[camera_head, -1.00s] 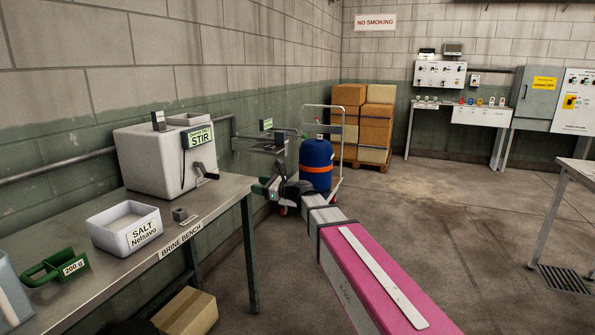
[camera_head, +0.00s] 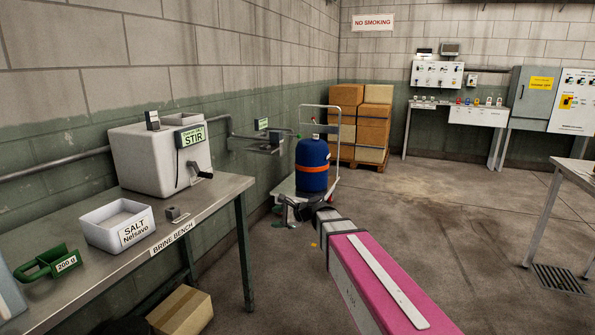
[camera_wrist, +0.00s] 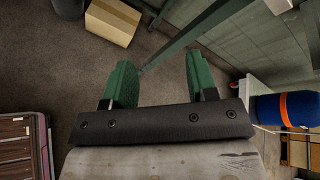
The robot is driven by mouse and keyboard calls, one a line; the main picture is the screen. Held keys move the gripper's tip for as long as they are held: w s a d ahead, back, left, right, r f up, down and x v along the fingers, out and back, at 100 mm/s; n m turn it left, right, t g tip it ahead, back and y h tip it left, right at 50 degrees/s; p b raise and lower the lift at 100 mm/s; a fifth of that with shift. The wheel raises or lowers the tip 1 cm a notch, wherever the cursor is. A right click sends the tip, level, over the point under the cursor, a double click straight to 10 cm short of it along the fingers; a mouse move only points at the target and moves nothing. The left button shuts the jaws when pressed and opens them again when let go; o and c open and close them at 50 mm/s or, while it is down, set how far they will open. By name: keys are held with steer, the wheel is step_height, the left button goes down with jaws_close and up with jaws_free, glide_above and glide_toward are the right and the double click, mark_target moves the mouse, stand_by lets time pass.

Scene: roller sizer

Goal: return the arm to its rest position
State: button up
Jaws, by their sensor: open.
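My arm (camera_head: 378,275), with a pink and white link, reaches forward from the lower right of the head view. Its far end bends at a dark joint in front of the cart, and the gripper itself is hidden or too small to make out there. In the wrist view my gripper (camera_wrist: 160,85) shows two green fingers spread well apart. Nothing is between them. Beyond the fingers are the floor and a bench leg.
The brine bench (camera_head: 215,200) stands at the left with a salt tub (camera_head: 118,228), a green scoop (camera_head: 45,263) and a white stir tank (camera_head: 150,160). A blue drum (camera_head: 312,168) stands on a cart just beyond my arm. A cardboard box (camera_head: 180,311) is under the bench.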

steer(key=s+d+f+n+g+h, duration=0.2)
steer(key=s+d+f+n+h, duration=0.4)
steer(key=s+d+f, duration=0.3)
steer(key=s+d+f+n+g+h, duration=0.2)
steer(key=s+d+f+n+h, duration=0.4)
steer(key=d, duration=1.1)
steer(key=s+f+n, duration=0.1)
steer(key=s+f, duration=0.3)
steer(key=shift+d+n+g+h, duration=0.3)
steer(key=shift+d+n+g, duration=0.05)
steer(key=shift+n+g, duration=0.05)
steer(key=shift+w+a, duration=0.1)
